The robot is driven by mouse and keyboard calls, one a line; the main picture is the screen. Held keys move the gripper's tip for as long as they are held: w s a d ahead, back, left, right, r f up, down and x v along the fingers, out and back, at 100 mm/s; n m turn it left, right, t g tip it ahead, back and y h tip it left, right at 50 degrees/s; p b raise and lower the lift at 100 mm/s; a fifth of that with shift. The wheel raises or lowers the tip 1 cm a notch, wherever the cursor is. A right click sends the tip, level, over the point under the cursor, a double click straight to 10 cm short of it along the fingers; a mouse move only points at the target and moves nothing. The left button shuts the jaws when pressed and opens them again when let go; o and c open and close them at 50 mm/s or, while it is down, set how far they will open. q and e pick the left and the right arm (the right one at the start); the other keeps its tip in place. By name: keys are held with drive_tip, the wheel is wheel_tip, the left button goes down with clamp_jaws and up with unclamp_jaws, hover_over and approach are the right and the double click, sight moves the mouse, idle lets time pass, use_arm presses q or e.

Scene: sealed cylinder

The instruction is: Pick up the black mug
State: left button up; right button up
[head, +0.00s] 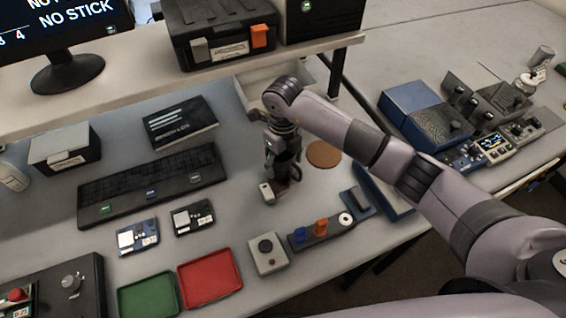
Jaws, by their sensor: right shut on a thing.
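My right gripper (279,178) points down at the grey table mat, just left of a round brown coaster (323,154). It is shut on a small dark thing (291,171) that looks like the black mug. The gripper and wrist hide most of it, so its handle and rim cannot be made out. I cannot tell whether it touches the mat. The coaster is bare. My left gripper is not in view.
A small pale block (267,193) lies right by the gripper. A black keyboard (153,185) is to the left. A blue case (410,105) stands right.

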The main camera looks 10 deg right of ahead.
drive_tip(key=shift+c, duration=0.9)
drive_tip(key=shift+r, duration=0.1)
